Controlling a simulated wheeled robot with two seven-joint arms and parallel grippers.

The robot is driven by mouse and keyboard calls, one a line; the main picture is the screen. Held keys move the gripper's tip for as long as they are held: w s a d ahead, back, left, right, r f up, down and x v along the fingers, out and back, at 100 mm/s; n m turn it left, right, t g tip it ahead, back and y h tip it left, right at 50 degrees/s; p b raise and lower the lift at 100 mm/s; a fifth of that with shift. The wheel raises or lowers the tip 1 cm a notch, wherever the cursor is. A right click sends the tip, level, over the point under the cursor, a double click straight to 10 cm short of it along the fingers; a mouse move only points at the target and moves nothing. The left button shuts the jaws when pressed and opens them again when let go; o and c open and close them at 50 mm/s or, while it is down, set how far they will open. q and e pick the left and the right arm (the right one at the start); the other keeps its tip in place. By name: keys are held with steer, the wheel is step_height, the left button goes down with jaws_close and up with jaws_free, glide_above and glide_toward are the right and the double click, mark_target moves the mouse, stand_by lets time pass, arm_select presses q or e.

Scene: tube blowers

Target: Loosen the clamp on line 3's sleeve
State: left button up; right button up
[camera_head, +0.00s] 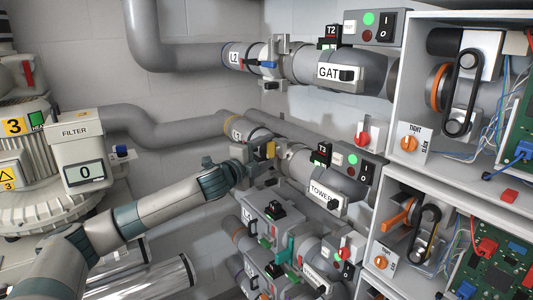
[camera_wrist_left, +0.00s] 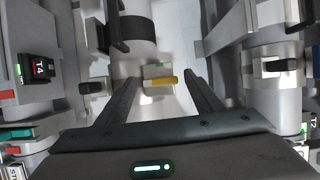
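Line 3's pipe (camera_head: 205,127) runs from the left to the unit with the T3 box (camera_head: 321,154). The clamp's yellow lever (camera_head: 271,149) shows on its sleeve, just past my left gripper (camera_head: 258,163). My gripper hides part of the sleeve. My right gripper is not in view.
Line 2 (camera_head: 190,57), with a blue clamp lever (camera_head: 267,64), runs above. Line 4's parts, including a teal lever (camera_head: 284,248), crowd below. Open belt cabinets (camera_head: 459,165) stand at right. The filter unit (camera_head: 78,150) is at left.

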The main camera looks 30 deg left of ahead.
arm_select(q)
steer(key=shift+s, duration=0.1)
steer(key=shift+s+f+b, duration=0.1)
steer(key=shift+s+b, duration=0.4)
steer(key=shift+s, duration=0.05)
steer(key=s+b, duration=1.3)
steer(key=s, duration=0.3)
steer(key=shift+s, duration=0.1)
